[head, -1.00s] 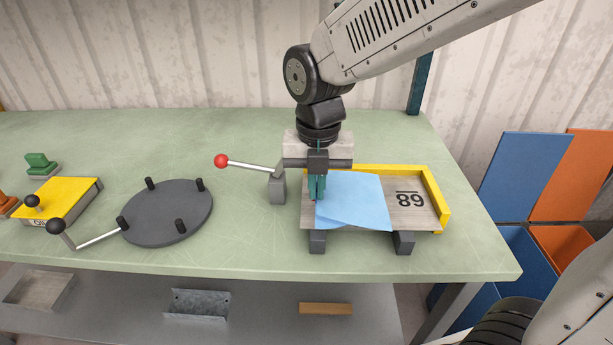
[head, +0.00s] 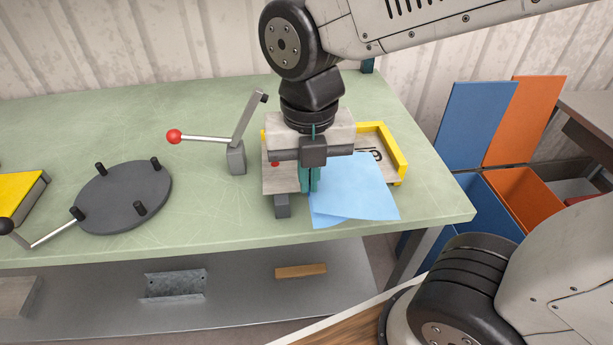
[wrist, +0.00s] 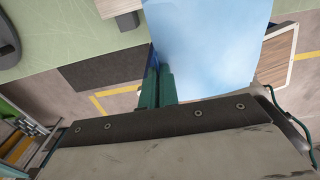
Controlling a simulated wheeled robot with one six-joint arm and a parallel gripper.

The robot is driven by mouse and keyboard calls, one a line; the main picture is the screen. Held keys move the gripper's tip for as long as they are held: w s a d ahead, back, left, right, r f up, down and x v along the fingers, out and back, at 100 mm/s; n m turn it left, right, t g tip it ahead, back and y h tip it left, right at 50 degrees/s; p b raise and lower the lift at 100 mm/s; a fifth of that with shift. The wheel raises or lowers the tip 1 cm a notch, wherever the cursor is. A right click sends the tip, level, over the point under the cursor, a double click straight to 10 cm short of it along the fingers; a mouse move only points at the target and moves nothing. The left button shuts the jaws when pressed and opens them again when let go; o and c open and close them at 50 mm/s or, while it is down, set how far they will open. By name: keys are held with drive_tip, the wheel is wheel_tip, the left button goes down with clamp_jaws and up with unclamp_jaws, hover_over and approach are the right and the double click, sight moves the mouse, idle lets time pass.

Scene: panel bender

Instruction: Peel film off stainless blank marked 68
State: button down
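The stainless blank (head: 283,183) lies on the bench in a fixture with a yellow corner stop (head: 397,158). Its number is mostly hidden behind my arm and the film. My teal fingers are closed on the film's left edge. The wrist view shows the film (wrist: 205,45) spread beside the shut fingers (wrist: 158,88). I cannot tell whether any film still touches the blank.
A clamp with a red knob (head: 174,136) stands left of the blank, its grey arm raised. Left are a dark round plate with pegs (head: 125,196) and a yellow block (head: 18,197). Blue (head: 484,200) and orange (head: 535,200) bins with open lids stand right of the bench.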

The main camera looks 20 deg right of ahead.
drive_tip(key=shift+w+d+r, duration=0.15)
drive_tip(key=shift+r, duration=0.5)
drive_tip(key=shift+w+d+r, duration=0.1)
drive_tip(key=shift+w+r, duration=0.05)
drive_tip(key=shift+r, duration=0.45)
drive_tip(key=shift+w+d+r, duration=0.15)
drive_tip(key=shift+r, duration=0.5)
wheel_tip(320, 180, up, 8)
idle(0.5)
